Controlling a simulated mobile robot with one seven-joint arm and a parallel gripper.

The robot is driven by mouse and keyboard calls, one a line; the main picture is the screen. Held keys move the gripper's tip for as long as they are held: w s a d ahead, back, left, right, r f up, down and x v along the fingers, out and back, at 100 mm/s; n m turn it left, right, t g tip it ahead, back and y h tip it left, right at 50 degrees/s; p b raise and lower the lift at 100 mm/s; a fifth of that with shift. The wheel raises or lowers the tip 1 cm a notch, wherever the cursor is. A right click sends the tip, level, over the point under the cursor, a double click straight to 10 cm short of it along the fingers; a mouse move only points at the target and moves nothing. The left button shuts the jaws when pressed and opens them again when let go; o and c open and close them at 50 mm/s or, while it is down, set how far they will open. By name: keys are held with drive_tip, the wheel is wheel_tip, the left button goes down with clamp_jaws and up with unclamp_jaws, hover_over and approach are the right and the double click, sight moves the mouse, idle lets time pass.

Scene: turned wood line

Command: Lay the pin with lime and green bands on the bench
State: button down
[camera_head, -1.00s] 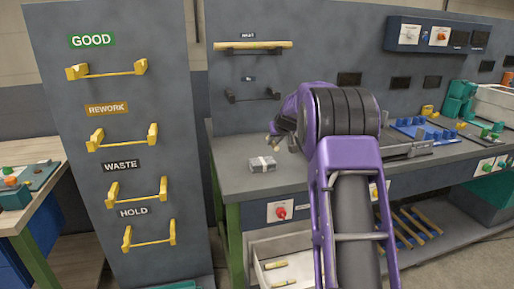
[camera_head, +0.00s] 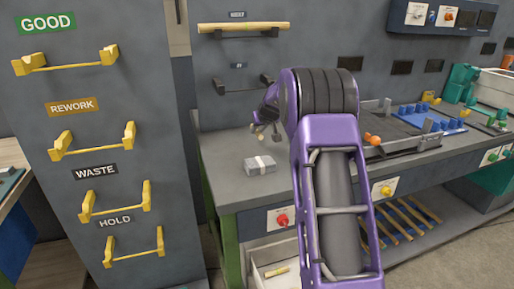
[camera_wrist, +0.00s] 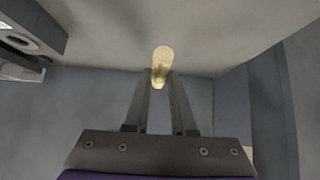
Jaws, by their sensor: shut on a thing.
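My gripper (camera_wrist: 160,78) is shut on a pale wooden pin (camera_wrist: 161,54), seen nearly end-on in the wrist view. A yellow-green tint shows on the pin near the fingertips; separate lime and green bands cannot be made out. In the head view my gripper (camera_head: 263,127) is small and partly behind my arm, over the left end of the grey bench (camera_head: 222,158). The held pin (camera_head: 261,137) shows there only as a small pale end. Any gap between the pin and the bench top is hard to judge.
A grey wrapped block (camera_head: 260,168) lies on the bench just in front of my gripper. Dark pegs (camera_head: 243,86) and a wooden bar (camera_head: 243,28) are on the back panel. A board with yellow racks (camera_head: 93,148) stands left. A grey fixture (camera_head: 412,138) stands right.

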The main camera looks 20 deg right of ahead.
wheel_tip(320, 180, down, 7)
drive_tip(key=shift+r+b, duration=0.2)
drive_tip(key=shift+b, duration=0.25)
drive_tip(key=shift+f, duration=0.15)
drive_tip(key=c, duration=0.8)
unclamp_jaws()
drive_tip(key=shift+o, duration=0.2)
drive_tip(key=shift+r, duration=0.3)
drive_tip(key=v, duration=1.1)
drive_tip(key=shift+s+d, duration=0.1)
drive_tip(key=shift+s+r, duration=0.2)
drive_tip(key=shift+s, duration=0.05)
